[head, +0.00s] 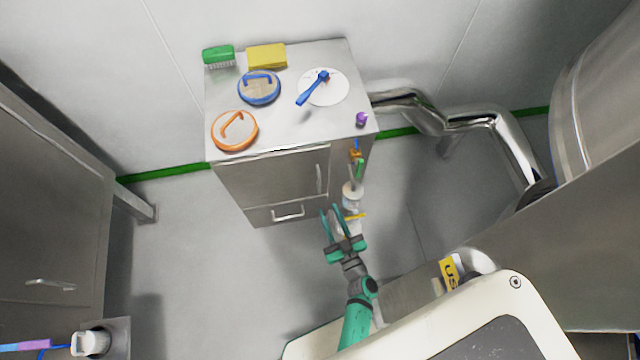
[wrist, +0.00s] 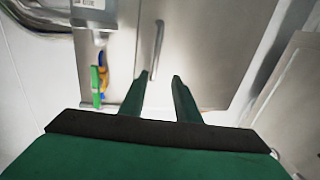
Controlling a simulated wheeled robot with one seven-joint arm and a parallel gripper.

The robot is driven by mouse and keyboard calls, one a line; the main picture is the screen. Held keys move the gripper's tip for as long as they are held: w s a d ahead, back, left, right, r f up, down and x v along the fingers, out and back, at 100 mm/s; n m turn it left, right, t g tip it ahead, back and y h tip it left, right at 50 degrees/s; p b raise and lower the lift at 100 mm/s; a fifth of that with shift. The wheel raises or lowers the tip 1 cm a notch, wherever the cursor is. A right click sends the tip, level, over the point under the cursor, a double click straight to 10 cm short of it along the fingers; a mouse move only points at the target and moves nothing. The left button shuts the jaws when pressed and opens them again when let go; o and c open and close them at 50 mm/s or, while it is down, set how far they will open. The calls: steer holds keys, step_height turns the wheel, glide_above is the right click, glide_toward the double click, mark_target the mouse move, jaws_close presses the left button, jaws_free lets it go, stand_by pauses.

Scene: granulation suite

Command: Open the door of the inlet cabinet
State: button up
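The steel cabinet (head: 265,178) stands against the wall, and its front door (head: 270,172) looks closed. The door has a vertical bar handle (head: 319,178) near its right edge. In the wrist view the handle (wrist: 157,45) is just beyond my fingertips. My gripper (head: 330,209) is in front of the cabinet's lower right part. In the wrist view my gripper (wrist: 161,76) is open with nothing between the fingers. The fingers look apart from the handle. I cannot tell the exact gap.
A drawer with a horizontal handle (head: 289,213) lies below the door. Orange and blue round lids (head: 235,131), a green brush (head: 218,55) and a yellow sponge (head: 266,57) are on top. A white fitting (head: 352,192) with coloured tags is beside the cabinet's right side. Floor at left is clear.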

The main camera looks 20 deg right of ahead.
mark_target(320, 186)
steer(key=w, duration=0.4)
steer(key=w+d, duration=0.1)
steer(key=w, duration=0.3)
steer(key=w+f, duration=0.1)
steer(key=w, duration=0.3)
steer(key=shift+d, duration=0.4)
steer(key=shift+s, duration=0.1)
jaws_close()
